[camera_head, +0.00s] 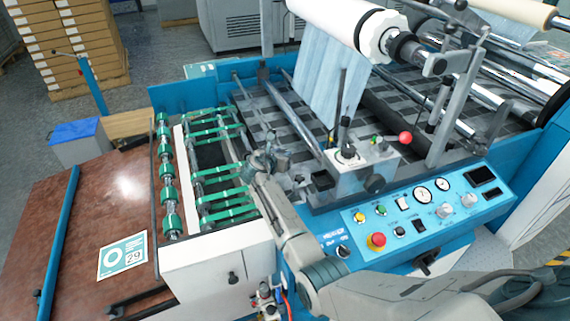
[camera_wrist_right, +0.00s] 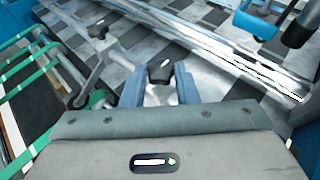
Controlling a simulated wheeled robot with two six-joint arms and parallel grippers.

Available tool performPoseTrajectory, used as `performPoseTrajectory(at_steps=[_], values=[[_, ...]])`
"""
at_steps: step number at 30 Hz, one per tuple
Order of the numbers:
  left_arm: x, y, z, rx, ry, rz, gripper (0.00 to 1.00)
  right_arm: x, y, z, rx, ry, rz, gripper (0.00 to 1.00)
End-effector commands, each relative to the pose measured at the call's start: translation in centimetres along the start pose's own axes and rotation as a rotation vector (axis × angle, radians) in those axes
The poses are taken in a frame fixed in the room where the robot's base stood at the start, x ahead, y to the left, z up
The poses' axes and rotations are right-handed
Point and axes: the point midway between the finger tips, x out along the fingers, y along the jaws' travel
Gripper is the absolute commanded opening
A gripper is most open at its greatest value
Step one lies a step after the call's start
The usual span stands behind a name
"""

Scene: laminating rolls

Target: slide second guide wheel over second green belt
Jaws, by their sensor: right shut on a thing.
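My right gripper (camera_head: 264,163) reaches over the machine at the inner end of the green belts. In the right wrist view its blue-grey fingers (camera_wrist_right: 159,88) are shut on a guide wheel's metal holder with a black knob (camera_wrist_right: 161,71). The wheel itself is hidden from me. Several green belts (camera_head: 222,196) run side by side on the feed section, and some show at the left of the wrist view (camera_wrist_right: 27,85). I cannot tell which is the second one, or whether the held wheel is over it. My left gripper is not in view.
Another holder with a black knob (camera_wrist_right: 98,28) stands left of my fingers. A chrome roller (camera_wrist_right: 235,62) crosses beyond them. A control panel (camera_head: 420,215) and a grey box with a red-knobbed lever (camera_head: 365,165) stand right of my arm. A brown table (camera_head: 100,215) lies at left.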

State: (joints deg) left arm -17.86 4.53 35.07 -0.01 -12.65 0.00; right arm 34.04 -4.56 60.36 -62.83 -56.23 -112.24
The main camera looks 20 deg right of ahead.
Motion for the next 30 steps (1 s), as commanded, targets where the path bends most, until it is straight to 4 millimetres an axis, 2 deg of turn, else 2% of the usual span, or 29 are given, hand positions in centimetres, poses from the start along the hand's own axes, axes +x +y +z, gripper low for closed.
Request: performPoseTrajectory(at_steps=[8,9,11,12,23,26,30], values=[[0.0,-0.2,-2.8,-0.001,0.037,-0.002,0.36,0.0,-0.1,-0.1,-0.002,0.003,-0.002,0.00],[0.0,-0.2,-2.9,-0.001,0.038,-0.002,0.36,0.0,-0.1,-0.1,-0.002,0.003,-0.001,0.35],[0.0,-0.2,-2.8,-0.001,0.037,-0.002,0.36,0.0,-0.1,-0.1,-0.001,0.003,-0.001,0.47],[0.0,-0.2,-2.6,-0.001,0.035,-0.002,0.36,0.0,-0.1,-0.1,-0.001,0.002,-0.001,0.49],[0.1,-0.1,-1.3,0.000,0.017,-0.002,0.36,-0.5,0.0,-0.1,0.001,0.001,0.001,0.49],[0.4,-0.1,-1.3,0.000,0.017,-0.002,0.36,-1.6,0.1,-0.2,0.001,0.000,0.001,0.49],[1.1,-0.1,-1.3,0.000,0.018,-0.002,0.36,-4.1,0.1,-0.3,0.003,0.002,0.002,0.49]])
